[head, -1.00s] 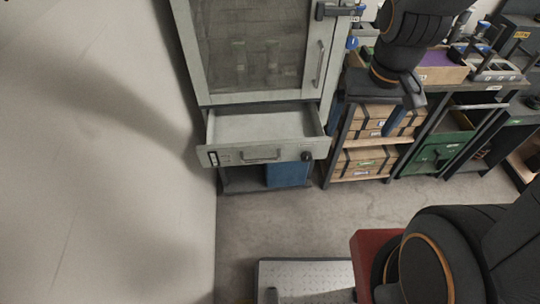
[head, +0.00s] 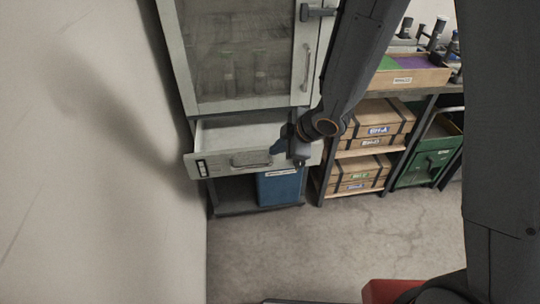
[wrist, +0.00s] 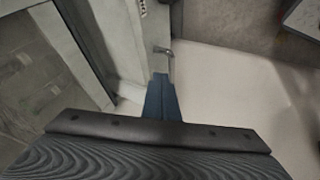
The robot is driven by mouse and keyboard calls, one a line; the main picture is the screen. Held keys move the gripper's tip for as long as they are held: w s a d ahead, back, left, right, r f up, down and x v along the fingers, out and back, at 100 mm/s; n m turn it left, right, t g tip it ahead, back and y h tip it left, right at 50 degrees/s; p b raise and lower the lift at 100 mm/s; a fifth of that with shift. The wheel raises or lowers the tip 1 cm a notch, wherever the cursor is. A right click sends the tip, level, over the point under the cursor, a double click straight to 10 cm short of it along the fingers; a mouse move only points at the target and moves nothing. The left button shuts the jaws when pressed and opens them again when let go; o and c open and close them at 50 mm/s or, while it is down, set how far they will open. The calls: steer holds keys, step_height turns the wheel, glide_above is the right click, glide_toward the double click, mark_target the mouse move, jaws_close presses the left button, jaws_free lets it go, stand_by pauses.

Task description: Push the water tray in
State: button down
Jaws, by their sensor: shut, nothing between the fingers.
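The water tray (head: 220,164) is a pale grey drawer pulled out below the glass-doored cabinet, with a bar handle (head: 250,163) and a dark-and-white label on its front. My gripper (head: 276,148) is at the right part of the tray's front, just right of the handle, and hides some of that end. In the wrist view my blue fingers (wrist: 160,95) are together and empty, close to the pale front panel (wrist: 125,38) and below its handle. I cannot tell whether they touch the tray.
The cabinet's glass door (head: 240,60) is closed above the tray. A blue bin (head: 280,187) stands underneath. Shelves with wooden boxes (head: 375,128) and a green crate (head: 432,160) are at right. A bare wall (head: 80,150) is close on the left.

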mark_target(260, 157)
steer(key=x, duration=0.6)
steer(key=a+x, duration=0.1)
steer(key=x, duration=0.2)
steer(key=shift+s+a, duration=0.1)
steer(key=shift+s, duration=0.25)
